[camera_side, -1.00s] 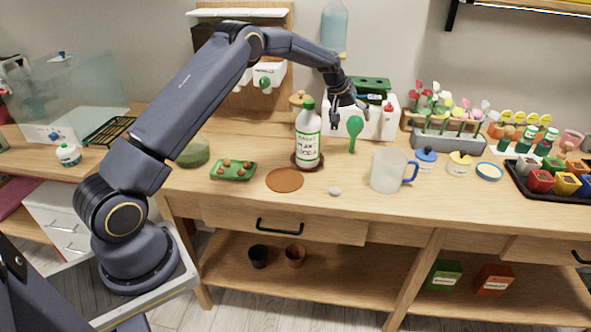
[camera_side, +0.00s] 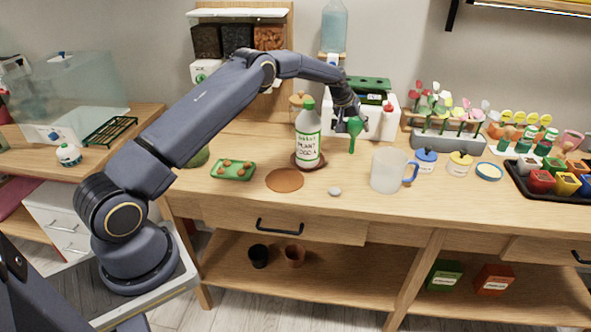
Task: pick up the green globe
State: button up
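The green globe (camera_side: 354,126), a round bulb with a thin stem below, stands upright behind the white pitcher and right of the plant food bottle. My gripper (camera_side: 350,122) is right at the bulb, pointing down from above and behind it. Its dark fingers are spread, one showing to the left of the bulb and one to the right. Whether either finger touches the bulb cannot be made out. The bulb hides part of the gripper.
The green-and-white plant food bottle (camera_side: 308,138) stands close on the left. A white pitcher with a blue handle (camera_side: 388,170) is in front on the right. A white box (camera_side: 388,118) stands behind. The bench front around the terracotta saucer (camera_side: 285,180) is mostly clear.

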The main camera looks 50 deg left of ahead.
jog(key=c, duration=0.6)
